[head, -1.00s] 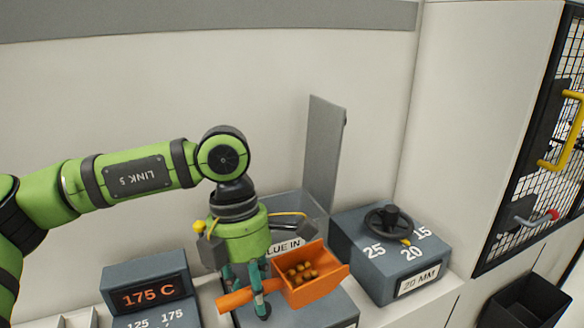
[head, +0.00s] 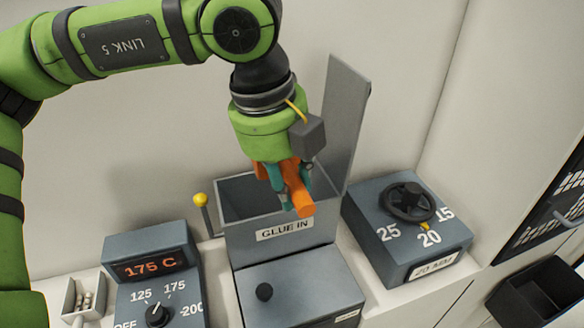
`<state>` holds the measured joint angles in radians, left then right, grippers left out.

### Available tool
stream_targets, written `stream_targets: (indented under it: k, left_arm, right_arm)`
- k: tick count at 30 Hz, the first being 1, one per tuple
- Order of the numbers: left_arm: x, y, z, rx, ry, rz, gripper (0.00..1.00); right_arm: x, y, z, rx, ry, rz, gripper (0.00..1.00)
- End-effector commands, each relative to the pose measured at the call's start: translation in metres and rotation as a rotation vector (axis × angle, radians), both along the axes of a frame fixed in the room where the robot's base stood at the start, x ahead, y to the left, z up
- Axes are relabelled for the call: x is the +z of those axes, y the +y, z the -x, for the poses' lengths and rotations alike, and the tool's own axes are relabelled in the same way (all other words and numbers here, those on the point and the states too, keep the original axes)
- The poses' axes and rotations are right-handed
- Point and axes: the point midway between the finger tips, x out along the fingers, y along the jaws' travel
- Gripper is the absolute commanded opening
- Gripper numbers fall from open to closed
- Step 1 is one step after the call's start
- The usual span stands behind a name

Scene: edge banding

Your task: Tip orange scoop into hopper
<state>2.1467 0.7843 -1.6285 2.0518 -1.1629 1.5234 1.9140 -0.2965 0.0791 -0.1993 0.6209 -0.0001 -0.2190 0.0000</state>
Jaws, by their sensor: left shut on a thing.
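My left gripper (head: 280,192) is shut on the handle of the orange scoop (head: 301,203), above the front part of the hopper. The handle's end points toward the camera and down. Only a little orange shows behind the fingers; the scoop's bowl and anything in it are hidden by the gripper. The grey hopper (head: 285,258) is marked GLUE IN, and its top is open, with the grey lid (head: 345,115) standing upright at its right. Part of the hopper's inside looks dark and its contents cannot be made out. My right gripper is not in view.
A yellow-knobbed lever (head: 201,200) stands just left of the hopper. A temperature box (head: 148,262) reading 175 C is at the left, beside a small tray (head: 84,298). A handwheel box (head: 405,232) is at the right. A black bin (head: 535,295) hangs lower right.

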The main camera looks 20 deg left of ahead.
Motion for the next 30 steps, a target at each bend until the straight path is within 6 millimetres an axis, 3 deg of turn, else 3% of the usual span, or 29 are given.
stream_targets:
  k: [23, 30]
  left_arm:
    - [-0.04, 0.001, 0.0, 0.001, 0.038, 0.029, 0.0]
    - [-0.041, 0.001, -0.001, 0.006, 0.182, 0.138, 0.0]
  right_arm:
    - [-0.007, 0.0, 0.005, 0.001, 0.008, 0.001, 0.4]
    - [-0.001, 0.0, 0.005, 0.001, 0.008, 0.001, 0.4]
